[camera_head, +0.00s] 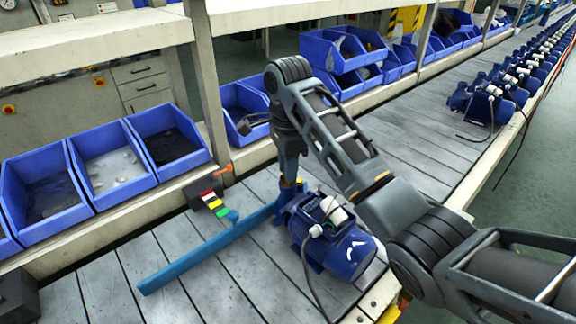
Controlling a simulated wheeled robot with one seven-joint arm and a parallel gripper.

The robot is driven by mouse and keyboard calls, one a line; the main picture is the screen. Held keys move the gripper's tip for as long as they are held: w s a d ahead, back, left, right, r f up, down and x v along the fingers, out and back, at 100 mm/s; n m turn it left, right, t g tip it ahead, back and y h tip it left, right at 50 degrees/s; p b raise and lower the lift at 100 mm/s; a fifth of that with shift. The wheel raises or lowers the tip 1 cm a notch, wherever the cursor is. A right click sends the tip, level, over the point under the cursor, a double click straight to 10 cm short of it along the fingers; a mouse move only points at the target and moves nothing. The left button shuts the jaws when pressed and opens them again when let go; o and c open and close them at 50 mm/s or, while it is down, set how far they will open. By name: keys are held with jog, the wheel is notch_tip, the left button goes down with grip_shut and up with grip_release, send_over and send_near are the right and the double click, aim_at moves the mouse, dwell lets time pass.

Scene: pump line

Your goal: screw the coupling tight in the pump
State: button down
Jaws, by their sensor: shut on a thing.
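My gripper (290,178) points straight down over the pump's far left end. It is shut on the coupling (299,182), of which only a small brass-yellow part shows. The coupling is at the top of the pump's blue head; the gripper hides most of it, so I cannot tell how deep it sits.
A blue bar (190,266) lies across the slats beside the pump. A box with coloured strips (213,200) stands behind it. Blue bins (115,168) line the back shelf, near a post (207,85). Several other pumps (490,100) stand far right. The slats between are clear.

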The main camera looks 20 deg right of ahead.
jog(key=m, duration=0.3)
jog(key=c, duration=1)
grip_release()
jog(key=shift+n, duration=1.8)
jog(key=n, duration=0.3)
